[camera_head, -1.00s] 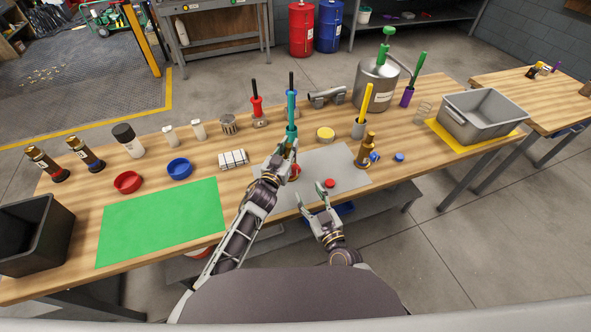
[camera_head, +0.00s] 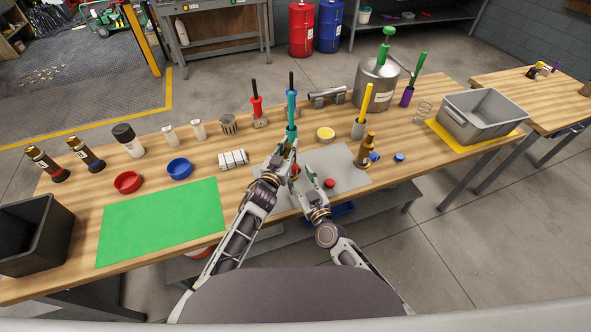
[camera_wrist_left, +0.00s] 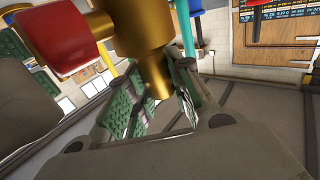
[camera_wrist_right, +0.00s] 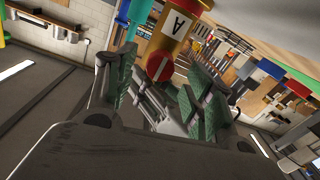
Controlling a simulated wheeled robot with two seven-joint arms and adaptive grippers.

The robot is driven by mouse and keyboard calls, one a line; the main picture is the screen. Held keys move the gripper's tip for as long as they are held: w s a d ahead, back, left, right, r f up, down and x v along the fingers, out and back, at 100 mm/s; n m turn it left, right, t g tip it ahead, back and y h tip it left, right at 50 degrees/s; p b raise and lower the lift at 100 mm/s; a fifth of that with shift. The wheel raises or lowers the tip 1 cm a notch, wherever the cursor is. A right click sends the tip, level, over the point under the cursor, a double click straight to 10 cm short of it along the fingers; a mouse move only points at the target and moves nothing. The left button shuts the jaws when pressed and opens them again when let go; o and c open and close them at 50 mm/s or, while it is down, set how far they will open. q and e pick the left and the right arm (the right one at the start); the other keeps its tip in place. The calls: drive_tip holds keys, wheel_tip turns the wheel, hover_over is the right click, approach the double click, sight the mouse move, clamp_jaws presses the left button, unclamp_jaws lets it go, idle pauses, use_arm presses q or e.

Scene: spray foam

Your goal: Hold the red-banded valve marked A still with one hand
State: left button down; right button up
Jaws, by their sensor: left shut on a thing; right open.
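The valve marked A (camera_wrist_right: 178,30) is brass with a red band and a white label. Its red end faces my right gripper in the right wrist view. My left gripper (camera_wrist_left: 158,92) is shut on the valve's brass part (camera_wrist_left: 152,35) and holds it over the grey mat (camera_head: 345,165). In the head view the valve is mostly hidden by my left gripper (camera_head: 284,155). My right gripper (camera_head: 308,190) is open just below and right of it. In the right wrist view its fingers (camera_wrist_right: 160,88) are spread on both sides of the red end; contact cannot be told.
A red cap (camera_head: 330,183) lies on the grey mat. A brass valve with blue parts (camera_head: 366,150) stands at its right edge. A teal-handled tool (camera_head: 291,112) rises behind my left gripper. The green mat (camera_head: 160,222) is clear.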

sight(297, 172)
drive_tip(key=shift+x, duration=2.05)
drive_tip(key=c, duration=1)
drive_tip(key=shift+c, duration=0.2)
drive_tip(key=shift+m, duration=0.3)
drive_tip(key=shift+d+m, duration=0.1)
drive_tip(key=shift+m, duration=1.7)
